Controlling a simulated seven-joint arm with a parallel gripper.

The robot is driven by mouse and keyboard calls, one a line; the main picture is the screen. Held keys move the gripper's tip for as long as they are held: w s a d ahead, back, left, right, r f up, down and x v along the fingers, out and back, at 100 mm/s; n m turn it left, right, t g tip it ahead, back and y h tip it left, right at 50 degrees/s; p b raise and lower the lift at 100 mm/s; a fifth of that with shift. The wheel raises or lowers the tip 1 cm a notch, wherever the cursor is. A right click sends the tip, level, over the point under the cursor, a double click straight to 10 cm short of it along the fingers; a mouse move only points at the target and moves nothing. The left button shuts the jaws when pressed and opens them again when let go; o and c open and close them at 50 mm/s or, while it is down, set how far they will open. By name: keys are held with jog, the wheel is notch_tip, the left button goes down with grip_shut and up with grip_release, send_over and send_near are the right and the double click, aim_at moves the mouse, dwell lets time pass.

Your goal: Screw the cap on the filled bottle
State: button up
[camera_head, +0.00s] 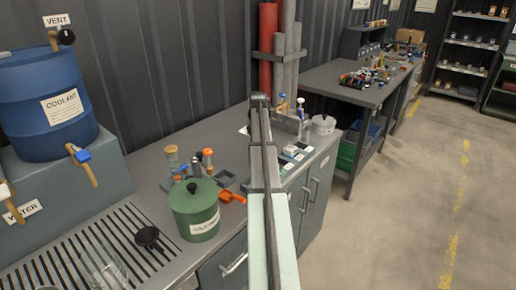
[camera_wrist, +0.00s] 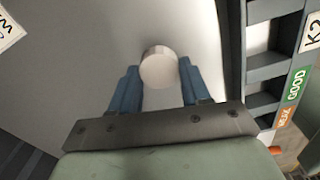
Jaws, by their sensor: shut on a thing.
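In the wrist view, my gripper (camera_wrist: 158,88) has its two blue fingers around a pale, round, cap-like piece (camera_wrist: 158,67). The piece sits between the fingertips, above a grey surface. In the head view my arm runs up the middle and hides the gripper and what it holds. I cannot pick out the filled bottle with certainty. Small upright containers stand on the bench left of my arm, one with a tan top (camera_head: 172,158) and one with an orange top (camera_head: 208,160).
A green lidded pot (camera_head: 195,212) and a black funnel (camera_head: 148,238) are at the front left, near a clear vessel (camera_head: 103,268). A blue coolant drum (camera_head: 45,100) stands behind. A white tub (camera_head: 323,124) sits at the bench's right end. The wrist view shows a compartmented rack (camera_wrist: 262,70) at right.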

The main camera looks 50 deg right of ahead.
jog(key=shift+r, duration=1.15)
jog(key=shift+s+d, duration=0.2)
jog(key=shift+s, duration=0.05)
notch_tip(320, 180, up, 5)
jog(key=m, duration=0.2)
send_over(291, 143)
jog(key=w, duration=0.4)
jog(key=shift+n, duration=0.4)
jog(key=s+r, duration=0.3)
jog(key=shift+s+d+r, duration=0.1)
jog(key=shift+s+r, duration=0.2)
jog(key=shift+s, duration=0.1)
jog(key=shift+s+a+f+n, duration=0.15)
jog(key=shift+a+n, duration=0.1)
jog(key=shift+n, duration=0.25)
jog(key=shift+f, duration=1.9)
jog(key=shift+f, duration=1.25)
